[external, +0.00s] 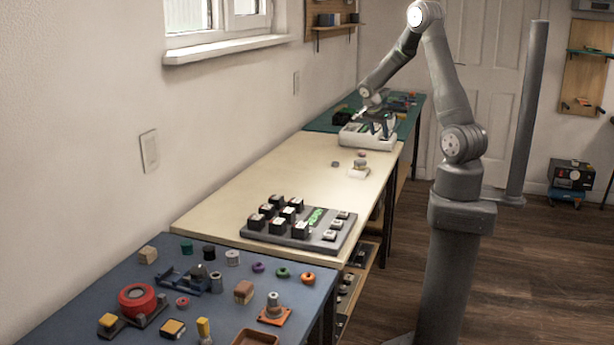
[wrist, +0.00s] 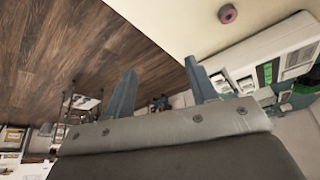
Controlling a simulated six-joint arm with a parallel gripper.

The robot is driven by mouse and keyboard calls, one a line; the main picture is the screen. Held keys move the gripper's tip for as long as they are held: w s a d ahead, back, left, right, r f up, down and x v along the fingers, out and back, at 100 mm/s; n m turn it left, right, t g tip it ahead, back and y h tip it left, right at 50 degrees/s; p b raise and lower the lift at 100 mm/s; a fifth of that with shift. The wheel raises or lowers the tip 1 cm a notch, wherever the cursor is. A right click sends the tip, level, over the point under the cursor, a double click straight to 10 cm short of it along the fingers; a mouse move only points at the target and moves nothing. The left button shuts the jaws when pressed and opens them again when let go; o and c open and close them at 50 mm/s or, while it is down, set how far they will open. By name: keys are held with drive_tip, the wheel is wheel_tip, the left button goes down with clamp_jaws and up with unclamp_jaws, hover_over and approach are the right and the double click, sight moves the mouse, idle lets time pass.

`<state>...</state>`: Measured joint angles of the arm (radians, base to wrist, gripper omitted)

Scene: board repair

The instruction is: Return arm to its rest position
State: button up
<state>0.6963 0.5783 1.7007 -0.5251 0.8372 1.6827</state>
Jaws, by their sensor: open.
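My gripper (external: 370,101) is at the end of my raised, bent arm. In the external view it is small, above the far end of the row of benches, close to a white tray (external: 366,141); contact cannot be made out. In the wrist view its two blue-grey fingers (wrist: 160,88) stand wide apart with nothing between them. The wrist view looks past the fingers to the wood floor and the bench edge. A white unit with a green panel (wrist: 268,72) lies to the right of the fingers.
The cream bench (external: 300,180) is mostly clear in the middle. A grey board with black blocks (external: 300,228) lies at its near end. Small parts crowd the blue bench (external: 95,285) in front. A small red round part (wrist: 228,14) shows in the wrist view. A grey post (external: 527,110) stands right.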

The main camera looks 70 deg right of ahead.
drive_tip(key=w+d+f+n+t, duration=0.2)
drive_tip(key=w+d+n+t, duration=0.1)
drive_tip(key=w+d+n, duration=0.65)
drive_tip(key=w+f+m, duration=0.2)
drive_tip(key=w+f, duration=0.2)
drive_tip(key=w, duration=0.1)
drive_tip(key=shift+a+m, duration=0.35)
drive_tip(key=s+d+r, duration=0.2)
drive_tip(key=s+r, duration=0.2)
drive_tip(key=s, duration=0.2)
drive_tip(key=s+a+r+m+g, duration=0.1)
drive_tip(key=s+a+m+g, duration=0.1)
drive_tip(key=s+a+m, duration=0.2)
drive_tip(key=s+a, duration=0.1)
drive_tip(key=a, duration=0.2)
drive_tip(key=shift+s+r, duration=0.15)
drive_tip(key=shift+s, duration=0.05)
idle(0.4)
